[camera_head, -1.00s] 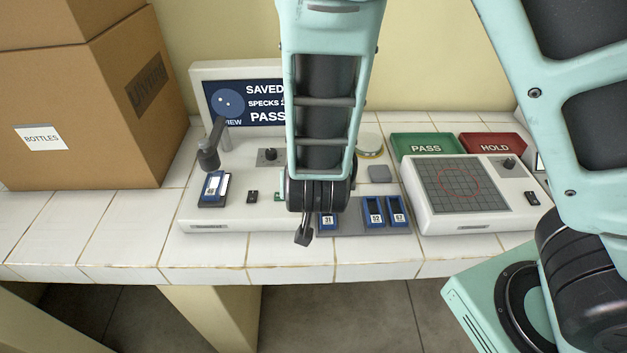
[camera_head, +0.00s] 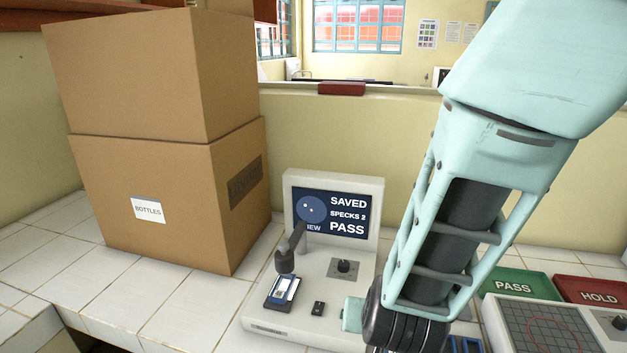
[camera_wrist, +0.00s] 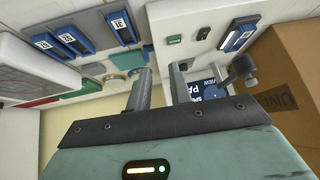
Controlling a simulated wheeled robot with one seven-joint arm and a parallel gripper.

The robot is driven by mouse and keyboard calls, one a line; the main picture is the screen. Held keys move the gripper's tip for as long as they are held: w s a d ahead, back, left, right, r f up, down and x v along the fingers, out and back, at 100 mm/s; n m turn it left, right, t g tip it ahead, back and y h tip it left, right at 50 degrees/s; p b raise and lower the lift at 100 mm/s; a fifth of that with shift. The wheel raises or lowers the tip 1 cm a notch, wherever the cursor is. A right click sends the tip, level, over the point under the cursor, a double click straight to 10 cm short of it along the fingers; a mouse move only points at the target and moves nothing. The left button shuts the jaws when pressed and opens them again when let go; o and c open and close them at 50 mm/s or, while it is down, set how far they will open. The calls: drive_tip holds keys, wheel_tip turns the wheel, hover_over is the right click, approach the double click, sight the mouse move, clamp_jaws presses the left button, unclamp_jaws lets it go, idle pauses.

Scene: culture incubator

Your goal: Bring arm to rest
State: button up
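My gripper (camera_wrist: 160,80) shows in the wrist view with its two grey fingers apart and nothing between them. In the head view my arm (camera_head: 455,215) comes down from the upper right, and its lower end hangs in front of the bench instrument (camera_head: 335,290); the fingertips are not visible there. The instrument's screen (camera_head: 338,214) reads SAVED, SPECKS 2, PASS. A blue-framed slide (camera_head: 283,289) lies on its stage below the dark scope head; it also shows in the wrist view (camera_wrist: 237,38).
Two stacked cardboard boxes (camera_head: 185,190) stand left on the tiled bench. At right are a green PASS tray (camera_head: 513,284), a red HOLD tray (camera_head: 597,292) and a white gridded device (camera_head: 545,330). Several blue slides (camera_wrist: 68,37) sit in a holder. Bench tiles are bare at left.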

drive_tip(key=s+a+r+n+g+y, duration=0.5)
drive_tip(key=s+a, duration=0.1)
drive_tip(key=s, duration=0.3)
drive_tip(key=s+d+r+n+g+h, duration=0.2)
drive_tip(key=s+d+r+n+h, duration=0.1)
drive_tip(key=s+d+r+n, duration=0.2)
drive_tip(key=s+d, duration=0.2)
drive_tip(key=shift+s+d, duration=0.15)
drive_tip(key=shift+d, duration=0.15)
